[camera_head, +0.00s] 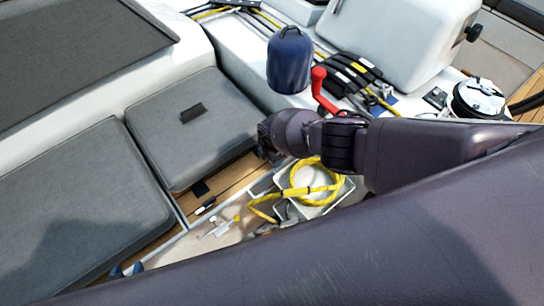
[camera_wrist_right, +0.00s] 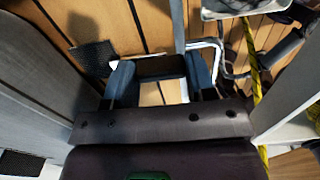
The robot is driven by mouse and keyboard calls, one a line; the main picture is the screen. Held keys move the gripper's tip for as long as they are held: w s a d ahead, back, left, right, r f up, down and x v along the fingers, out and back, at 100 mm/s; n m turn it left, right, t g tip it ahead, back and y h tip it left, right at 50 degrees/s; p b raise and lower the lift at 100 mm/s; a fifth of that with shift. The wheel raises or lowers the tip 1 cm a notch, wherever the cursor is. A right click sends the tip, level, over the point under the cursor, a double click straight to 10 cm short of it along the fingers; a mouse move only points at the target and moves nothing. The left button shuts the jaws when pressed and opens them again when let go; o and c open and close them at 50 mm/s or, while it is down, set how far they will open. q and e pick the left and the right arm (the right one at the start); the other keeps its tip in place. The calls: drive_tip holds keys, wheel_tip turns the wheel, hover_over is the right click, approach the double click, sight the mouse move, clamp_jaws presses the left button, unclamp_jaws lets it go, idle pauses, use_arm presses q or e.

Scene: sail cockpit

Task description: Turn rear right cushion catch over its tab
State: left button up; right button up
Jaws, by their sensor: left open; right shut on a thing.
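The grey rear cushion (camera_head: 190,135) has a small dark navy tab (camera_head: 200,188) at its front edge. A dark, white-ended catch (camera_head: 205,205) lies just below that tab on the wooden strip. My right gripper's blue fingers (camera_wrist_right: 160,78) are shut on a dark bar (camera_wrist_right: 160,66), which looks like a catch. A black mesh tab (camera_wrist_right: 92,58) lies left of the fingers. In the head view my right wrist reaches over the cushion's right edge, and its fingertips are hidden.
A white tray (camera_head: 343,192) with a coiled yellow rope (camera_head: 310,188) stands right of the cushion. A blue covered winch (camera_head: 289,62) and a red handle (camera_head: 321,92) are behind. Another grey cushion (camera_head: 85,205) lies at left. My large arm blocks the lower right.

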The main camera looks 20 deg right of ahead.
use_arm(q)
drive_tip(key=shift+w+r, duration=0.25)
drive_tip(key=shift+w, duration=0.05)
use_arm(e)
drive_tip(key=o, duration=0.9)
drive_tip(key=shift+o, duration=0.2)
drive_tip(key=shift+r, duration=0.15)
drive_tip(key=shift+w+r+p, duration=0.1)
drive_tip(key=shift+r+p, duration=0.45)
drive_tip(key=shift+r, duration=0.05)
wheel_tip(320, 180, up, 8)
drive_tip(key=p, duration=0.6)
use_arm(q)
wheel_tip(320, 180, up, 9)
drive_tip(key=p, duration=0.1)
drive_tip(key=shift+w+t, duration=0.3)
use_arm(e)
drive_tip(key=shift+r, duration=0.6)
